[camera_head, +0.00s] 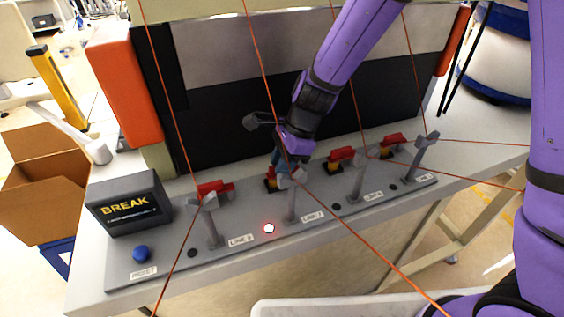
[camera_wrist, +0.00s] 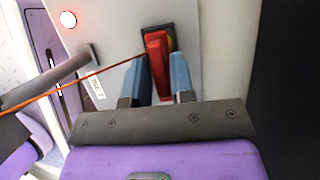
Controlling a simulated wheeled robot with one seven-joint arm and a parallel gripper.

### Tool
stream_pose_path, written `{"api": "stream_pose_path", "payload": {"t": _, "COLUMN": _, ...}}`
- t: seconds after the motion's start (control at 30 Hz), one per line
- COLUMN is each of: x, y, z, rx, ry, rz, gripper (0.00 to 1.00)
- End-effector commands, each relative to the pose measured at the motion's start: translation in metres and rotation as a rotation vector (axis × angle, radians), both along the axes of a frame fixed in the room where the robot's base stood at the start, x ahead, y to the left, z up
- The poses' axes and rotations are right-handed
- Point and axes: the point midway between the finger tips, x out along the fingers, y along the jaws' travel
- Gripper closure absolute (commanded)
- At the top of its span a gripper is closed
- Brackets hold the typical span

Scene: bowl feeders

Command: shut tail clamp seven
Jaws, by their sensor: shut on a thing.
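Tail clamp seven, a red lever (camera_wrist: 158,50) on a dark and yellow base, sits between the blue fingers of my gripper (camera_wrist: 163,62) in the wrist view. My gripper is shut on the lever. In the head view my gripper (camera_head: 286,168) reaches down from above at the second clamp from the left and hides most of it. Next to the label that appears to read LINE 7 (camera_head: 312,215), a red lamp (camera_head: 268,228) is lit; it also shows in the wrist view (camera_wrist: 68,19).
Other red clamps stand to the left (camera_head: 215,188) and right (camera_head: 342,157) along the grey panel. Grey posts (camera_head: 291,207) guide taut orange threads close to my arm. A screen (camera_head: 127,207) reads BREAK. A blue button (camera_head: 141,253) sits by a RESET label.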

Motion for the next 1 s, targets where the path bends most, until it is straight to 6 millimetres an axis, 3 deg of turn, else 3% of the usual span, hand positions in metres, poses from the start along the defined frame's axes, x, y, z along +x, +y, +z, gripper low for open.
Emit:
{"api": "stream_pose_path", "payload": {"t": 0.07, "x": 0.002, "y": 0.000, "z": 0.001, "rx": 0.001, "ry": -0.003, "rz": -0.002, "gripper": 1.00}}
{"api": "stream_pose_path", "payload": {"t": 0.1, "x": 0.002, "y": 0.000, "z": 0.001, "rx": 0.001, "ry": -0.003, "rz": -0.002, "gripper": 0.75}}
{"api": "stream_pose_path", "payload": {"t": 0.17, "x": 0.001, "y": 0.000, "z": 0.001, "rx": 0.001, "ry": -0.003, "rz": -0.002, "gripper": 0.61}}
{"api": "stream_pose_path", "payload": {"t": 0.2, "x": 0.001, "y": 0.000, "z": 0.001, "rx": 0.001, "ry": -0.003, "rz": -0.002, "gripper": 0.60}}
{"api": "stream_pose_path", "payload": {"t": 0.57, "x": 0.002, "y": -0.002, "z": 0.006, "rx": 0.001, "ry": -0.003, "rz": 0.001, "gripper": 0.60}}
{"api": "stream_pose_path", "payload": {"t": 1.0, "x": 0.012, "y": -0.029, "z": 0.076, "rx": 0.003, "ry": -0.005, "rz": -0.001, "gripper": 0.60}}
